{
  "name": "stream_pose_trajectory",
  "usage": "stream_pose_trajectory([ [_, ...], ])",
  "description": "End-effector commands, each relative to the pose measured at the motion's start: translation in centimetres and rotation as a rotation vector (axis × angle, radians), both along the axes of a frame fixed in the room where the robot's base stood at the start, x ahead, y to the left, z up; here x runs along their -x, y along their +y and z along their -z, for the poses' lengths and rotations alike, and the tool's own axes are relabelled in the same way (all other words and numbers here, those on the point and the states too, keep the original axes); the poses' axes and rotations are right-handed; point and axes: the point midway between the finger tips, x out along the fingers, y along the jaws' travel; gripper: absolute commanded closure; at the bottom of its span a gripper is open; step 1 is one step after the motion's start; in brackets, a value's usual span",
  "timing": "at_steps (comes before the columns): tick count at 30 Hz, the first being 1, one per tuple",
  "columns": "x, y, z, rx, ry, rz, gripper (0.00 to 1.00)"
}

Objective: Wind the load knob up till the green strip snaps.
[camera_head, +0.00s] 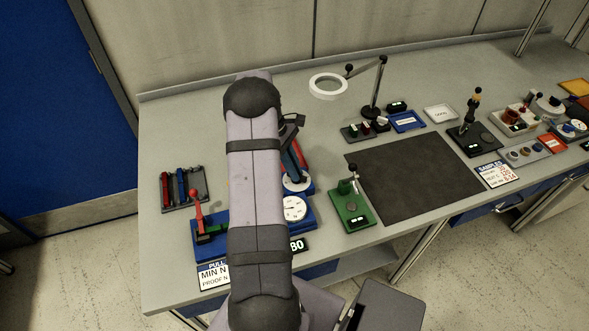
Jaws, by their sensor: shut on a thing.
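The pull tester has a blue base (205,258) at the left front of the bench. A red-handled lever (195,205) stands at its left end, with a bit of green (210,229), perhaps the strip, beside it. A white round dial (295,208) is at its right. My gripper (297,178) points down at the tester's back right, shut on what looks like the load knob (297,187), mostly hidden by the fingers. My arm covers the middle of the tester, so most of the strip is hidden.
A dark tray with red and blue strips (183,188) lies at left. A green lever device (350,208) stands close to the right of the tester. A black mat (415,175) lies bare beyond it. A ring lamp (328,85) stands behind.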

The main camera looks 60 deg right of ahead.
Motion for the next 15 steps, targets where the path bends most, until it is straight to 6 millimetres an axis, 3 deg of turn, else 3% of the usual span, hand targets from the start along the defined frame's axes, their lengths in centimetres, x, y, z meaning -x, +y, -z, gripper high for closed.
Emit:
stream_pose_trajectory([
  [15,0.01,-0.25,0.01,0.0,0.0,0.232,1.0],
])
